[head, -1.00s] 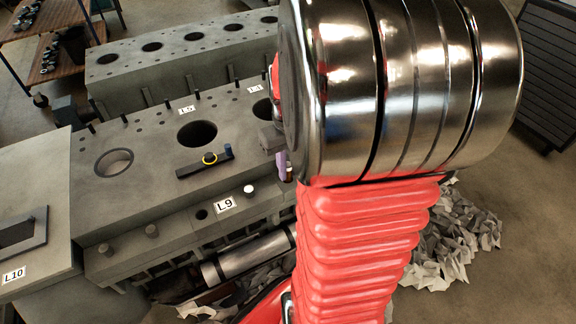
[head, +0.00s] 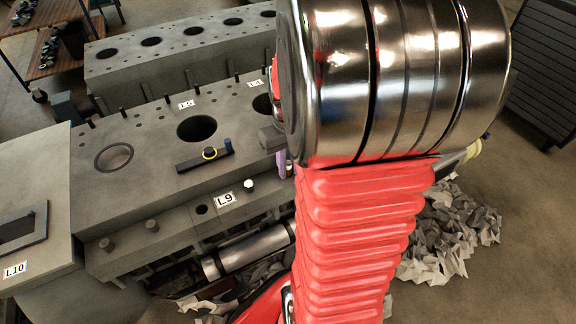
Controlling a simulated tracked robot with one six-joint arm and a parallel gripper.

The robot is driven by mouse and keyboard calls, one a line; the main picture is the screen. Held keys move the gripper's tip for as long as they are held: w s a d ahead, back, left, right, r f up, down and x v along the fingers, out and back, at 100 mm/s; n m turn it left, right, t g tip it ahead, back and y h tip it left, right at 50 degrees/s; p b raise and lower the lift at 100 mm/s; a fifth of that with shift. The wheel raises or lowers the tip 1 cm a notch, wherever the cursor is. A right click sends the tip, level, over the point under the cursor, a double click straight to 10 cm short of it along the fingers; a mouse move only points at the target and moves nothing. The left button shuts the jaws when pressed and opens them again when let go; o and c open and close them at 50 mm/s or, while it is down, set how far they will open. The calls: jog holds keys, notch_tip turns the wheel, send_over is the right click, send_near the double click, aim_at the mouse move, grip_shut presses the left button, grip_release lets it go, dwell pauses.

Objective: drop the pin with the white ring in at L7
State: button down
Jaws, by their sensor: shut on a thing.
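My gripper is not in view; my red bellows arm and its chrome drum block the right middle of the picture. The pin with the white ring cannot be made out. A label reading L7 does not show either. The label L9 (head: 225,198) is on the front ledge of the grey engine block (head: 140,185). A small pin with a white top (head: 249,186) stands just right of that label; I cannot tell whether it has a ring. Two more labels, on the block's top (head: 186,104) and farther right (head: 257,82), are too small to read surely.
A purple upright piece (head: 282,160) shows beside my arm. The label L10 (head: 14,269) is at left. Crumpled grey sheets (head: 455,235) lie on the floor at right.

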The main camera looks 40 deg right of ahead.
jog(key=c, duration=1.2)
grip_release()
jog(key=shift+f, duration=0.1)
jog(key=shift+o, duration=0.2)
jog(key=shift+r, duration=3.55)
